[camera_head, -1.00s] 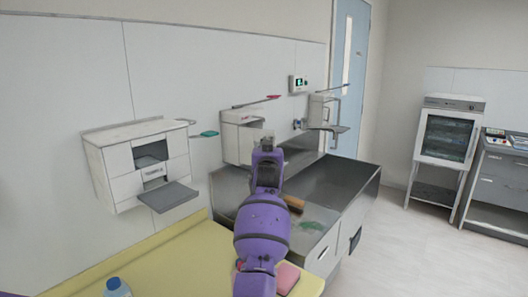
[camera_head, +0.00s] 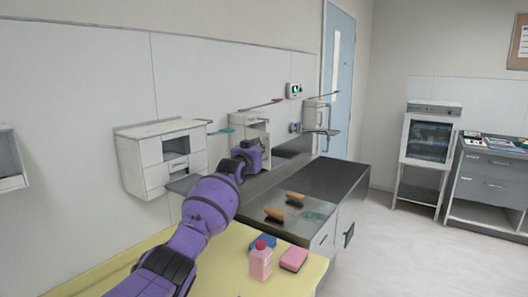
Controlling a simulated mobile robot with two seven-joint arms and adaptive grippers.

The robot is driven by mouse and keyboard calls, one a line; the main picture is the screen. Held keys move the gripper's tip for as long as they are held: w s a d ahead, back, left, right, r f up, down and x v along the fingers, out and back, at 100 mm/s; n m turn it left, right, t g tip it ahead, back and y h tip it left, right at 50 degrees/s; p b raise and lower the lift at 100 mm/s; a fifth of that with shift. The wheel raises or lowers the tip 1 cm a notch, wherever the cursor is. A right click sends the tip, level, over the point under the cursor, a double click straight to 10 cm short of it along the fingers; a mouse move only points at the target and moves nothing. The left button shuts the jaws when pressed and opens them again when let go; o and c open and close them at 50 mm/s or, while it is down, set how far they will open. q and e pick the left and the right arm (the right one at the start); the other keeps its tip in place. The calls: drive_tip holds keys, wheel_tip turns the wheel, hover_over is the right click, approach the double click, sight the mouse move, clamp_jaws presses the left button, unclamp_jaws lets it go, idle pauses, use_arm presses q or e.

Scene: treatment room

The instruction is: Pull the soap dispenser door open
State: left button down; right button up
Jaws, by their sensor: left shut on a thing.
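The soap dispenser (camera_head: 251,129) is a white box on the wall above the near end of the sink, with a red-tipped lever above it. My left gripper (camera_head: 248,155) is at its lower front, at the end of my purple arm, which comes in from the lower left. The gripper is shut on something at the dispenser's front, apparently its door. The fingertips and most of the door are hidden behind the gripper, so how far the door stands open cannot be told. My right gripper is not in view.
A white wall cabinet (camera_head: 160,155) with an open lower flap is left of the dispenser. A second white dispenser (camera_head: 314,115) hangs farther right. Below are the metal sink (camera_head: 320,185), brushes (camera_head: 274,214), a pink bottle (camera_head: 261,262) and sponges (camera_head: 293,259).

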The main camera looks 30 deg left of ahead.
use_arm(q)
drive_tip(key=shift+s+a+r, duration=0.25)
drive_tip(key=shift+a+r, duration=0.05)
drive_tip(key=shift+a, duration=0.2)
drive_tip(key=shift+s+a+r, duration=0.2)
drive_tip(key=shift+a+r, duration=0.05)
drive_tip(key=shift+a, duration=0.2)
drive_tip(key=c, duration=2.2)
unclamp_jaws()
drive_tip(key=shift+w+a+f, duration=0.1)
drive_tip(key=shift+o, duration=1.4)
drive_tip(key=shift+w+a+f, duration=0.15)
drive_tip(key=shift+a+f, duration=0.3)
drive_tip(key=v, duration=1.2)
drive_tip(key=shift+d, duration=0.35)
drive_tip(key=shift+r, duration=0.1)
